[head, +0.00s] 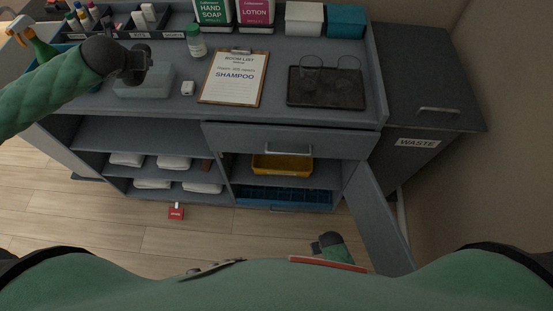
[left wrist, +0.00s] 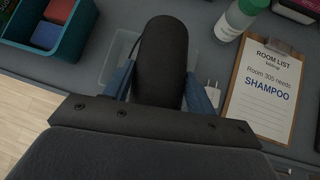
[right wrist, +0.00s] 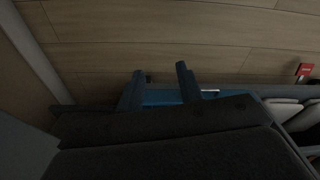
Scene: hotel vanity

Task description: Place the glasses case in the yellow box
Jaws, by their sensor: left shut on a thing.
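The dark, rounded glasses case (left wrist: 165,60) is between the fingers of my left gripper (left wrist: 163,88), which is shut on it. In the head view my left gripper (head: 140,72) is over a pale tray (head: 145,82) on the counter; the case is hard to tell from the dark gripper there. The yellow box (head: 282,164) sits on the right-hand shelf under a drawer, its upper part shadowed. My right gripper (head: 325,243) is low in front of the cabinet. Its fingers (right wrist: 160,85) are apart and empty in the right wrist view.
A clipboard (head: 234,77), a white charger (head: 188,88), a bottle (head: 196,42) and a dark tray with glasses (head: 327,88) are on the counter. An open cabinet door (head: 378,220) stands right of the shelf. A blue tray (head: 280,196) lies below the yellow box.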

